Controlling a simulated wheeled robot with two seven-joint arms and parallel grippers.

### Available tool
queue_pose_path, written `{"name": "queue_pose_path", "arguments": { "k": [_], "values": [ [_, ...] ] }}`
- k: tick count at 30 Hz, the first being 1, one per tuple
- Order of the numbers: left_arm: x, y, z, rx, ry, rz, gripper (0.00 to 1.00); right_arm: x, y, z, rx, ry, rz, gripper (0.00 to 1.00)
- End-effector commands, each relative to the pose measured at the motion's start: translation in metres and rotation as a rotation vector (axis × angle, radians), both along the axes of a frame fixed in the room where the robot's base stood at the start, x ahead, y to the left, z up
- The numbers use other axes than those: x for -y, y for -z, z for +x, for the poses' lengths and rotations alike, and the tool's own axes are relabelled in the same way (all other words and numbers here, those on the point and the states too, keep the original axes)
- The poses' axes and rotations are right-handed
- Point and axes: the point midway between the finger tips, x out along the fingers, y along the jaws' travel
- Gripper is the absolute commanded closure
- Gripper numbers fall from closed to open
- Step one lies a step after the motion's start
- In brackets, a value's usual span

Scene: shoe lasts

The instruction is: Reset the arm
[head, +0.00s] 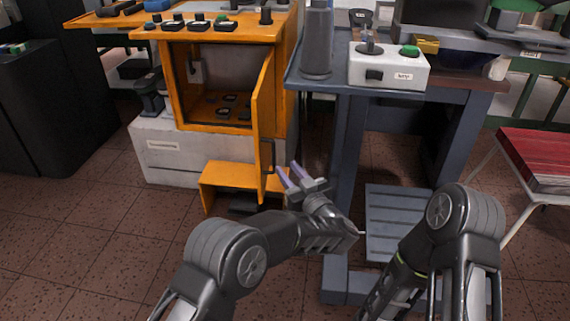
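My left arm comes in from the lower left, bent at the elbow, and its forearm points to the right. My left gripper (287,168) is in front of the orange cabinet's open door (265,125), close to the door's handle in the picture; I cannot tell whether they touch. Its two purple-tipped fingers are apart with nothing seen between them. My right arm (450,215) is bent at the lower right, its forearm pointing down. My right gripper is out of view.
The orange cabinet (222,32) stands open with small dark items inside and an orange step (225,178) below. A grey-blue table (340,88) carries a white control box (388,68) with a green button. A red-topped stool (540,155) stands at right. Tiled floor is clear at left.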

Motion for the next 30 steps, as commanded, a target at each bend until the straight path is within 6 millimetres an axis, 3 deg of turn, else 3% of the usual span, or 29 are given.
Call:
{"name": "queue_pose_path", "arguments": {
  "k": [12,17,20,23,26,30],
  "values": [
    [-0.001,0.002,0.001,-0.001,0.002,0.001,0.68,0.000,0.000,0.000,-0.001,0.000,0.000,0.54],
    [-0.015,0.024,0.007,-0.041,0.046,-0.003,0.68,0.000,0.001,0.000,-0.001,0.000,0.000,0.54],
    [-0.035,0.060,0.010,-0.114,0.116,-0.019,0.68,0.000,0.001,0.000,-0.001,0.000,0.000,0.54],
    [-0.063,0.115,0.000,-0.239,0.207,-0.060,0.68,0.000,0.001,0.000,-0.001,0.000,0.000,0.54],
    [-0.092,0.177,-0.032,-0.408,0.296,-0.134,0.68,0.000,0.001,0.000,-0.001,0.000,0.000,0.54],
    [-0.127,0.254,-0.111,-0.676,0.380,-0.273,0.68,0.000,0.000,0.000,-0.001,0.000,0.000,0.54]
  ]
}}
